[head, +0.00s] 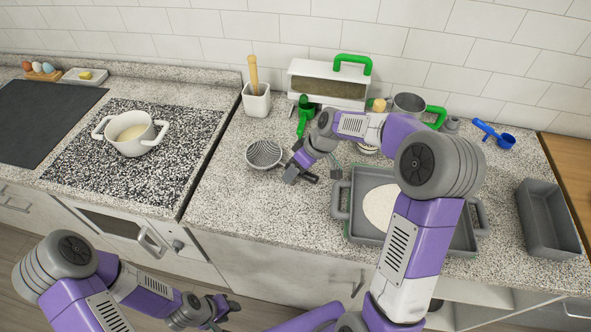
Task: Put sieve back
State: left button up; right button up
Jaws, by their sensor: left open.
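A grey bowl-shaped piece with fine lines (263,154), which looks like the sieve, rests on the speckled counter right of the stove; I cannot tell if its wall is mesh. My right gripper (299,176) is just right of it, low over the counter, apart from it in this view. Its finger gap is too small to read. My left gripper (220,312) is open and empty, low in front of the cabinets. A grey cup with a green handle (409,104) stands at the back, partly behind my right arm.
A grey tray (345,200) with pale contents lies under my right forearm. A grey bin (548,218) stands at right. A green scoop (305,115), a white box with a green handle (328,82) and blue scoops (494,134) line the back. A white pot (131,132) sits on the stove.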

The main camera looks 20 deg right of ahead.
dwell(0.4)
jog(key=shift+d+r, duration=0.15)
jog(key=shift+r, duration=0.25)
jog(key=p+v, duration=0.2)
jog(key=v, duration=0.9)
jog(key=shift+r+p, duration=0.2)
jog(key=shift+p, duration=0.15)
jog(key=shift+s+d, duration=0.1)
jog(key=shift+d, duration=0.05)
